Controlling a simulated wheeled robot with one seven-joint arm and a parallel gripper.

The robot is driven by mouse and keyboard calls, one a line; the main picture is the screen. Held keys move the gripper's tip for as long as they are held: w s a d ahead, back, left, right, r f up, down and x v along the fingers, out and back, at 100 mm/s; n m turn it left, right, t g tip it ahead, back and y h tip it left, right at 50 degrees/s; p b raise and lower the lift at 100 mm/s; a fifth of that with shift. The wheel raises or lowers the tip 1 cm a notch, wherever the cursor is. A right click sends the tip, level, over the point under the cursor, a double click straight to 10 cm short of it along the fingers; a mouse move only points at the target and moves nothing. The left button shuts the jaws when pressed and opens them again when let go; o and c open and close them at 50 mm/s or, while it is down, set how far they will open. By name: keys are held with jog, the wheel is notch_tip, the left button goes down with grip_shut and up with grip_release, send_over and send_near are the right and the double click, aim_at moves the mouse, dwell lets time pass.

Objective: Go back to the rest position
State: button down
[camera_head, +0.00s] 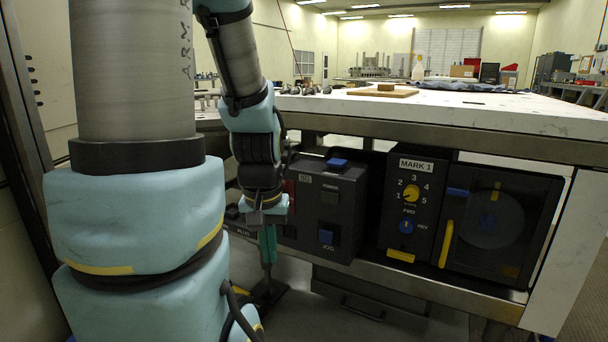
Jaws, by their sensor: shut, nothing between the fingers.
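My arm comes down from the top of the picture, in front of the bench, and ends at my gripper (266,226). My gripper points down, beside the dark control boxes under the bench top. It is shut, and no held thing can be made out in it. A slim green upright piece (268,246) shows right below it, above a dark base (267,291) near the floor. I cannot tell whether my fingers touch the green piece. My own thick arm links hide the left part of the bench.
The white bench top (480,108) overhangs my gripper, its metal edge close to my arm. A box with blue buttons (330,205), a MARK 1 dial panel (411,205) and a dark windowed door with a yellow handle (446,243) stand to the right. A wooden board (410,93) lies on top.

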notch_tip(320, 180, up, 24)
jog(key=p, duration=2.1)
jog(key=shift+f, duration=0.25)
